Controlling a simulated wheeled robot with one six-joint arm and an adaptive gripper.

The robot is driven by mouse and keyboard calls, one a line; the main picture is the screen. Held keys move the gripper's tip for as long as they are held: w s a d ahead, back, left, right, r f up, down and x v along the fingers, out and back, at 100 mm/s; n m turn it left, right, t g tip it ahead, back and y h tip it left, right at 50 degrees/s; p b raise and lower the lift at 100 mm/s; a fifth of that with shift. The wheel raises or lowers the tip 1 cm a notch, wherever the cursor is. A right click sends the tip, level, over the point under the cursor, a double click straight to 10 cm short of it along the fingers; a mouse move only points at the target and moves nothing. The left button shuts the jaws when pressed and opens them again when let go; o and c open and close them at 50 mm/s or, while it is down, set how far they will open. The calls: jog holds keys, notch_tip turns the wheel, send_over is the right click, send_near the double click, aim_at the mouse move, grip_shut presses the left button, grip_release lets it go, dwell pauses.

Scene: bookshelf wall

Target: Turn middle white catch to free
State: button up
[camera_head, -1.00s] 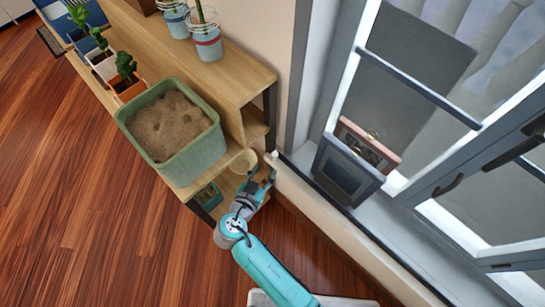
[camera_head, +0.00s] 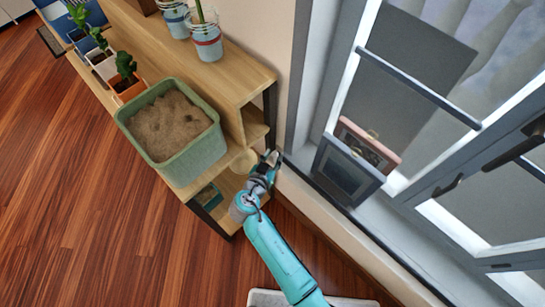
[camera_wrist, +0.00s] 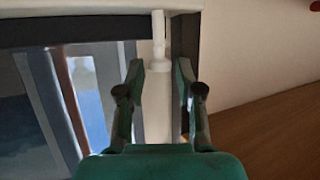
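A small white catch (camera_wrist: 159,42) with a rounded lower end shows in the wrist view, upright against a pale strip beside a dark post. My gripper (camera_wrist: 158,74) is open, with one finger left and one right of the catch's line. The catch's lower end lies between the fingertips in the picture; I cannot tell whether they touch it. In the head view my gripper (camera_head: 271,159) is at the wall corner by the shelf's right end. There the catch is mostly hidden by the gripper.
A wooden shelf (camera_head: 240,85) stands left of my gripper, with a green sand-filled tub (camera_head: 197,165) on it. The window sill (camera_head: 400,235) with picture frames (camera_head: 345,172) is to the right.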

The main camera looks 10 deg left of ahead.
grip_shut()
dwell(0.9)
jog(key=shift+o, duration=2.4)
grip_release()
jog(key=shift+s, duration=0.1)
jog(key=v, duration=1.1)
jog(key=shift+s+a+r, duration=0.15)
jog(key=shift+s+r, duration=0.15)
